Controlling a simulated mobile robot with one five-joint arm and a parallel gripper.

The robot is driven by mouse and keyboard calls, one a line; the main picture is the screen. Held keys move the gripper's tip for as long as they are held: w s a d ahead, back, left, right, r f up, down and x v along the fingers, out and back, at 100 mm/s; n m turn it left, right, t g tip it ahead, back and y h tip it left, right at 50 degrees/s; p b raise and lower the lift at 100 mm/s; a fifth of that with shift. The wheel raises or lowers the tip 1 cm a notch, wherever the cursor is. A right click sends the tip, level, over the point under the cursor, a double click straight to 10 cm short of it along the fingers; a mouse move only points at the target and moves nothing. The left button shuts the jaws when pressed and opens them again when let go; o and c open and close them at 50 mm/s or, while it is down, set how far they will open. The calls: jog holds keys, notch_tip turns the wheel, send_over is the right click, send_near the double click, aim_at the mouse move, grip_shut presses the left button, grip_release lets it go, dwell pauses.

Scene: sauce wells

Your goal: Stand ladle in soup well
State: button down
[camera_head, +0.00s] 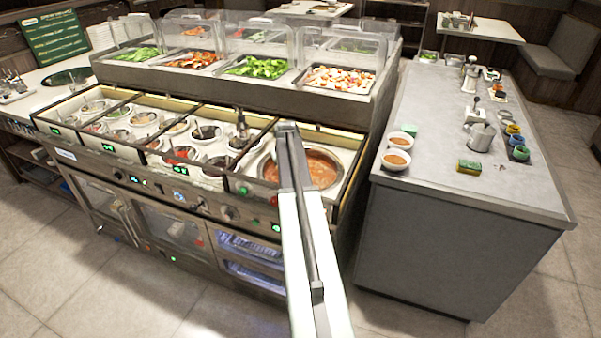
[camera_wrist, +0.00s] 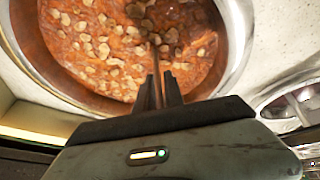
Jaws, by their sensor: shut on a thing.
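The soup well (camera_head: 330,183) is the large round pot at the right end of the counter, filled with orange-red chunky soup. It fills the upper part of the wrist view (camera_wrist: 232,60). My gripper (camera_wrist: 160,82) is over the well's near side, its fingers shut on the thin brownish handle of the ladle (camera_wrist: 154,48). The handle runs from the fingers toward the soup's middle. A greyish part shows near the top edge; I cannot tell how deep the ladle's end sits. In the head view my arm hides the gripper and the ladle.
Smaller sauce wells (camera_head: 205,132) lie left of the soup well; a metal rim (camera_wrist: 290,105) shows right in the wrist view. Clear guards and food trays (camera_head: 340,80) stand behind. A grey side counter (camera_head: 440,150) on the right holds bowls, a sponge and a jug.

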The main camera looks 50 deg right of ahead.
jog(key=shift+f, duration=0.15)
dwell(0.3)
jog(key=c, duration=0.7)
grip_release()
notch_tip(320, 180, up, 9)
jog(key=p, duration=0.8)
jog(key=shift+p, duration=0.35)
